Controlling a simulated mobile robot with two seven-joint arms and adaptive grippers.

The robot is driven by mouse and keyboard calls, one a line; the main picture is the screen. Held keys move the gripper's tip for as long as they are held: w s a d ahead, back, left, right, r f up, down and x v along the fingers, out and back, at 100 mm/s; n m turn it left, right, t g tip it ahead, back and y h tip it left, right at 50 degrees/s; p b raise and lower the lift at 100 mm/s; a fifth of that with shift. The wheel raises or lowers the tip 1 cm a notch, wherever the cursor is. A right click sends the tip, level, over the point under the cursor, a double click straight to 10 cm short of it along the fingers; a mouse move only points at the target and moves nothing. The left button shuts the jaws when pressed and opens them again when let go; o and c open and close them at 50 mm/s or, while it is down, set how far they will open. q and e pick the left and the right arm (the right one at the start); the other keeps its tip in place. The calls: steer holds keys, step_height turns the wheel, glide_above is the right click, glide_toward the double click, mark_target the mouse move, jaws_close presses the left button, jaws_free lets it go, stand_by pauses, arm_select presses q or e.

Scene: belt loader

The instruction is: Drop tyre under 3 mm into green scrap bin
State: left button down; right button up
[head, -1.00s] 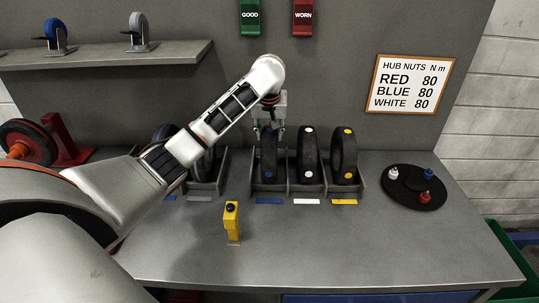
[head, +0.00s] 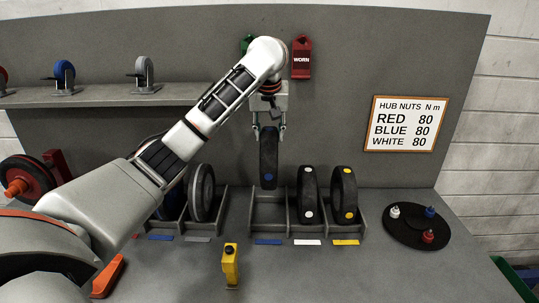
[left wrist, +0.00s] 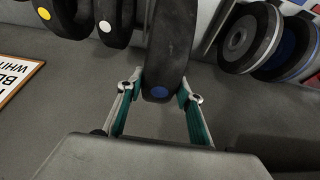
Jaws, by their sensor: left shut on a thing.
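A black tyre with a blue dot (head: 268,160) hangs upright in my left gripper (head: 268,130), above the empty left slot of the right-hand rack (head: 268,221). In the left wrist view the same tyre (left wrist: 172,45) sits between the two green-padded fingers (left wrist: 162,90), its blue dot facing the camera. Its tread depth cannot be read. A green bin (head: 515,278) shows only as an edge at the lower right; its inside is hidden. My right gripper is not in view.
White-dot (head: 307,195) and yellow-dot tyres (head: 345,195) stand in the rack. Other wheels (head: 202,193) stand left, partly behind my arm. A yellow upright tool (head: 230,264) stands in front. A black disc with coloured nuts (head: 417,228) lies right; the bench between is clear.

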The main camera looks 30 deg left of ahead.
arm_select(q)
steer(key=shift+r, duration=2.95)
